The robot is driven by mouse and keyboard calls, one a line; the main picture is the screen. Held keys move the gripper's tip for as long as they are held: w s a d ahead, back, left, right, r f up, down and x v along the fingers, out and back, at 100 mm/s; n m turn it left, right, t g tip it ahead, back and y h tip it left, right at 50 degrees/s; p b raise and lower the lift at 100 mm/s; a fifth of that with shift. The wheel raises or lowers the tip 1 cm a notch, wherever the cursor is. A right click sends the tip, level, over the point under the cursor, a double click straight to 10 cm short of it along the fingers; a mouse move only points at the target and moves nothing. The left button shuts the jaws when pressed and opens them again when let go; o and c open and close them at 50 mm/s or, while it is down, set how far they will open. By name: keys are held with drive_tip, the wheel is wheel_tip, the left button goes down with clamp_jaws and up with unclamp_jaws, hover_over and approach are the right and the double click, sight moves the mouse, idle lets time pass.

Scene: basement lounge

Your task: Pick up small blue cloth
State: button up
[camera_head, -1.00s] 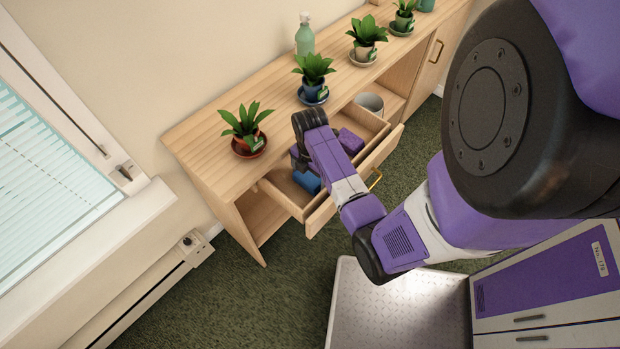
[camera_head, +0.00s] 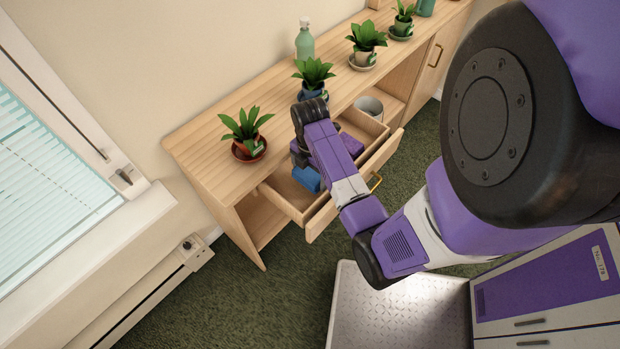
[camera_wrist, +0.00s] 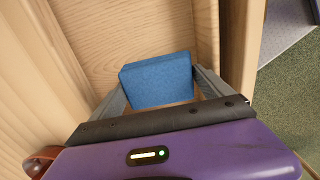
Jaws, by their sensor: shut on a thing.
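The small blue cloth (camera_wrist: 158,80) is a folded, block-like piece between my gripper's two fingers in the wrist view. My gripper (camera_wrist: 162,92) is shut on it, with a grey finger at each side. In the head view the blue cloth (camera_head: 307,179) shows at the left part of the open drawer (camera_head: 318,217), beside my wrist. My arm covers the fingers there. The cloth appears slightly raised, but its clearance from the drawer floor is hard to tell.
Potted plants (camera_head: 245,130) and a green bottle (camera_head: 305,42) stand on the wooden cabinet (camera_head: 205,125) above the drawer. A white pot (camera_head: 369,106) sits on a shelf behind it. The drawer walls are close around my gripper. Green carpet (camera_head: 270,295) is clear in front.

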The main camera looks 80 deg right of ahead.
sight(310, 173)
wheel_tip(310, 173, up, 16)
drive_tip(key=p, duration=0.6)
